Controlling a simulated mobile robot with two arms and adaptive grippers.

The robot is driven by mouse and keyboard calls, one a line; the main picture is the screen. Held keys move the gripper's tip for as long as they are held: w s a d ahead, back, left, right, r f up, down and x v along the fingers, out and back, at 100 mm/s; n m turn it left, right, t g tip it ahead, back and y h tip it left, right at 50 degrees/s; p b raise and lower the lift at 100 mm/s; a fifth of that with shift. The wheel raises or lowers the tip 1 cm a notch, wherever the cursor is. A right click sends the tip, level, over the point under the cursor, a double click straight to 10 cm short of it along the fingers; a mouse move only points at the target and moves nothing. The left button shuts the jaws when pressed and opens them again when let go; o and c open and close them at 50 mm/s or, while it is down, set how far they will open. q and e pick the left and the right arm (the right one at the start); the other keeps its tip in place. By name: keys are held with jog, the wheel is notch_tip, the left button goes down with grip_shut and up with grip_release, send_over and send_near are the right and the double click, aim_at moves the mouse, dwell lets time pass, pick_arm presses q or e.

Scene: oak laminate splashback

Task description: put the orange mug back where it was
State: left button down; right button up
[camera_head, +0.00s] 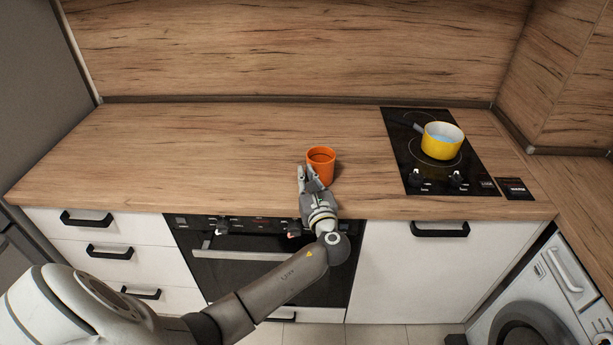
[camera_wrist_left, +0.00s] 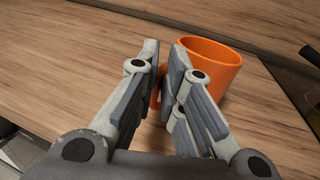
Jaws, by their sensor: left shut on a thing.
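The orange mug (camera_head: 322,158) is upright over the wooden counter, left of the hob. It also shows in the left wrist view (camera_wrist_left: 212,62), with its open rim up and its lower part partly hidden by a finger. My left gripper (camera_head: 309,174) is at the near side of the mug. In the left wrist view its fingers (camera_wrist_left: 162,62) are closed on the mug, with a strip of orange, probably the handle, between them. I cannot tell whether the mug's base touches the counter. My right gripper is not in view.
A black hob (camera_head: 405,150) lies to the right, with a yellow pot (camera_head: 441,146) holding bluish contents on it. The wooden counter (camera_head: 190,150) is clear to the left of the mug. A wooden splashback (camera_head: 290,50) stands behind.

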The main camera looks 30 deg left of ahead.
pick_arm(q)
jog(key=c, duration=1.6)
grip_release()
jog(key=shift+f, duration=0.1)
jog(key=shift+o, duration=0.3)
jog(key=shift+f, duration=0.1)
jog(key=b+v, duration=0.3)
jog(key=v, duration=0.8)
jog(key=shift+f, duration=0.2)
